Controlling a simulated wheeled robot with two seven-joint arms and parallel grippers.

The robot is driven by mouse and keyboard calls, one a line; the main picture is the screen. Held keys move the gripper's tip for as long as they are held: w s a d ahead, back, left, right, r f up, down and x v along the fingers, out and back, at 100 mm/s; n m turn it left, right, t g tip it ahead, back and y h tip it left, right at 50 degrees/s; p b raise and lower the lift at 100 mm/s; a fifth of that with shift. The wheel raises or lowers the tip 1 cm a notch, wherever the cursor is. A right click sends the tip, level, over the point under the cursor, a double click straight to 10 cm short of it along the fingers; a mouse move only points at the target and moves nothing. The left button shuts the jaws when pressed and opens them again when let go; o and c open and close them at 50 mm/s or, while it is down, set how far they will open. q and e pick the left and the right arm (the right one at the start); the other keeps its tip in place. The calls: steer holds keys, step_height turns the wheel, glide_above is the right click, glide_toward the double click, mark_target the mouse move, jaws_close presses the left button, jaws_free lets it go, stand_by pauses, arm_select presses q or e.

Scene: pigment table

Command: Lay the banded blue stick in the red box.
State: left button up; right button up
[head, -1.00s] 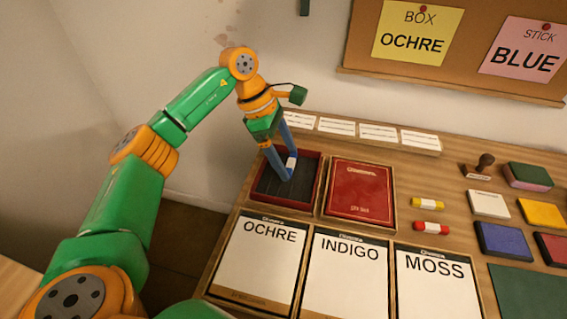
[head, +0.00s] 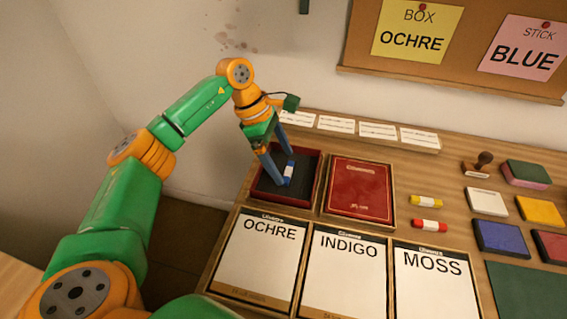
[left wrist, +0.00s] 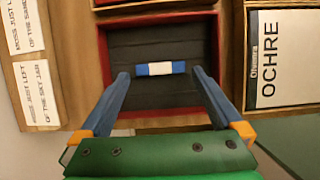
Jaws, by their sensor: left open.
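The banded blue stick (head: 289,173), blue with a white band, lies on the dark floor of the open red box (head: 312,178). In the left wrist view the stick (left wrist: 160,69) lies flat near the middle of the box (left wrist: 104,75), apart from its walls. My left gripper (head: 276,168) is open above the box, its two blue fingers (left wrist: 160,73) spread to either side of the stick with gaps between. It holds nothing. My right gripper is not in view.
A closed red lid (head: 360,190) lies right of the box. A yellow stick (head: 426,202) and a red stick (head: 430,226) lie farther right. Cards marked OCHRE (head: 262,262), INDIGO (head: 345,275) and MOSS (head: 433,285) lie in front. Label cards line the back edge.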

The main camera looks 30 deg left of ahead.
arm_select(q)
steer(key=v, duration=1)
steer(key=shift+a+r+p, duration=0.15)
steer(key=shift+r+p, duration=0.05)
steer(key=shift+p, duration=0.15)
